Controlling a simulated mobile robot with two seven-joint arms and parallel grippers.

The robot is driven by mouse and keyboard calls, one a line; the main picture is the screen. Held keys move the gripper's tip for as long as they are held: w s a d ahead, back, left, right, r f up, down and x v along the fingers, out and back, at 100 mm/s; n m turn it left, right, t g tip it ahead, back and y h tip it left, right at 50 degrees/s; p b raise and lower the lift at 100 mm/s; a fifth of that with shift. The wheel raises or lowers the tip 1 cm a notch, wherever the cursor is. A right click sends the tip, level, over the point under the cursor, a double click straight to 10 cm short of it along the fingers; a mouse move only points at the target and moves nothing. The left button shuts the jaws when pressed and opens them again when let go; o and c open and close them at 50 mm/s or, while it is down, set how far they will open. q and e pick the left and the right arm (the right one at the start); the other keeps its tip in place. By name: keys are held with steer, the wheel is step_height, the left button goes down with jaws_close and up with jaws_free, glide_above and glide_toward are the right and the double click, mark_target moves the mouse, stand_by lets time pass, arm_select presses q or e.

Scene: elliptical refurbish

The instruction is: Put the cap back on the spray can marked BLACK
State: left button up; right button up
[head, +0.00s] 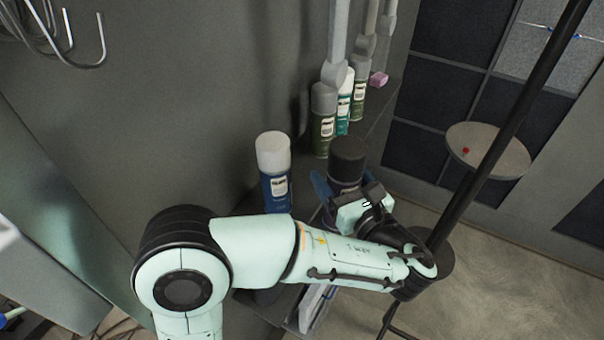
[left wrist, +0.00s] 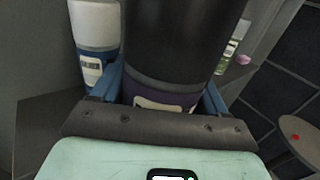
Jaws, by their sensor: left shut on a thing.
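A dark can with a large black cap (head: 348,152) stands on the shelf; the marking on its pale label cannot be read. The cap sits over the can top, with no clear gap seen. In the left wrist view the black cap (left wrist: 180,40) fills the middle, above the dark purple body (left wrist: 165,97). My left gripper (head: 345,192) is around the can just below the cap, its blue fingers on both sides, shut on it. The arm and palm hide the can's lower part. My right gripper is not in view.
A blue can with a white cap (head: 274,165) stands close to the left. Several green and teal cans (head: 323,125) stand behind, under grey pipes. A pink block (head: 378,79) lies farther back. A black pole (head: 505,130) and a round stool-like disc (head: 488,150) are to the right.

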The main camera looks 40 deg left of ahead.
arm_select(q)
steer(key=shift+a+r, duration=0.1)
steer(key=p+x, duration=0.2)
steer(key=x, duration=1.6)
steer(key=shift+p, duration=0.3)
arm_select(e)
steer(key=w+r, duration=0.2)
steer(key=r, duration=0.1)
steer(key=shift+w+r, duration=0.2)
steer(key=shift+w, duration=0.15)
arm_select(q)
step_height(320, 180, down, 4)
steer(key=shift+r, duration=0.25)
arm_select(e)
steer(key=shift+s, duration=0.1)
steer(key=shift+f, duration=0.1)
